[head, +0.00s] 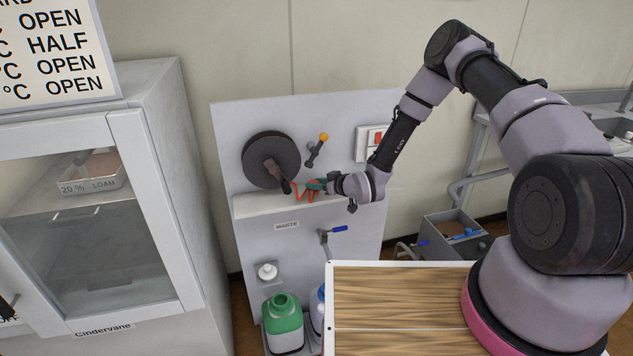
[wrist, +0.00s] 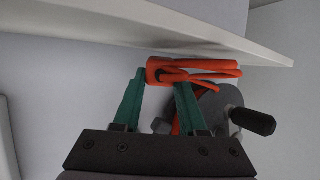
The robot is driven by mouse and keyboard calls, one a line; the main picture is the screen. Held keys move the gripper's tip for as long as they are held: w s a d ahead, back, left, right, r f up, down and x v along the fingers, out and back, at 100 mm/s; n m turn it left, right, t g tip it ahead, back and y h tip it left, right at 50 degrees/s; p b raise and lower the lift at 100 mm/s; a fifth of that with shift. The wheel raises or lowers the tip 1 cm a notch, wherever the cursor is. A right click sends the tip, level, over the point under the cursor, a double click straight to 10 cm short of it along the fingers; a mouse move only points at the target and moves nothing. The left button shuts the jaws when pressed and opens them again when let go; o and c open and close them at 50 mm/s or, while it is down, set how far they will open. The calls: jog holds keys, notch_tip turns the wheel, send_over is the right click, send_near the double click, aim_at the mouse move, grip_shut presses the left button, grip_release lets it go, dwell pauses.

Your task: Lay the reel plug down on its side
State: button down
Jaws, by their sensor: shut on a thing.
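The reel plug (wrist: 158,70) is an orange piece between the tips of my gripper's green fingers (wrist: 160,82) in the wrist view. Orange cable loops run right from it, partly behind the right finger. In the head view my gripper (head: 314,186) is at the white ledge (head: 260,206) below the dark reel (head: 262,158), with orange cable (head: 299,194) at its left. It is shut on the plug. The plug's body is mostly hidden there, and I cannot tell if it rests on the ledge.
The reel's crank handle (wrist: 252,121) is close right of the fingers in the wrist view. A lever with an orange knob (head: 323,137) is above my gripper. A blue-handled valve (head: 338,229) and a green bottle (head: 283,323) are below the ledge.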

jog(key=shift+f, duration=0.6)
dwell(0.3)
jog(key=shift+c, duration=1.9)
grip_release()
